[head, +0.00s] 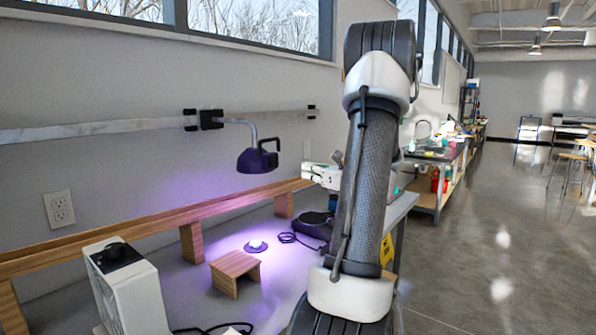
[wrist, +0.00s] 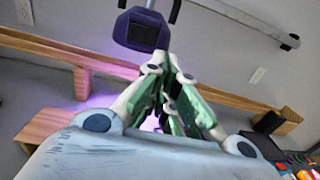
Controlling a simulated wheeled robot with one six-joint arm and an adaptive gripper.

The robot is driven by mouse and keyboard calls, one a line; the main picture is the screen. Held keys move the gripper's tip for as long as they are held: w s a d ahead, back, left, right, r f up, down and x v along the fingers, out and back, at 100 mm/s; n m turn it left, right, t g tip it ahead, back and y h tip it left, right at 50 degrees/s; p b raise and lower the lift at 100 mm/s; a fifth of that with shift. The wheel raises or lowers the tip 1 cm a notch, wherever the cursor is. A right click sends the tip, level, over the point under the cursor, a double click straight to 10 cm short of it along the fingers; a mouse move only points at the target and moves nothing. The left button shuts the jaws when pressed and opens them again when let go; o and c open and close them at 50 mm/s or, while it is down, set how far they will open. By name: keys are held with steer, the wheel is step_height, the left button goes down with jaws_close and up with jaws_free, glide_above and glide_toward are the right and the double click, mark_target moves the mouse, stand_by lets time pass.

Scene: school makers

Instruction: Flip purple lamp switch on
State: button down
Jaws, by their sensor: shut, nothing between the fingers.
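The purple lamp (head: 258,160) hangs from a grey bent arm on the wall rail, with a dark handle-like loop on its right side. Purple light falls on the table and wall below it. The lamp also shows at the top of the wrist view (wrist: 140,30), with a dark square on its face. I cannot clearly make out its switch. My gripper (wrist: 166,72) is shut and empty, its fingertips just below the lamp in the wrist picture. In the head view my gripper is to the right of the lamp, partly hidden behind my arm.
A wooden shelf (head: 192,212) runs along the wall below the lamp. A small wooden stool (head: 235,270) stands on the table, near a small white round thing (head: 256,246). A white box with a black knob (head: 130,290) is at front left. A dark round device (head: 313,224) sits behind.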

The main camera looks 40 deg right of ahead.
steer(key=s, duration=0.2)
steer(key=s+d, duration=0.1)
steer(key=s, duration=0.1)
steer(key=shift+d, duration=0.1)
stand_by(0.5)
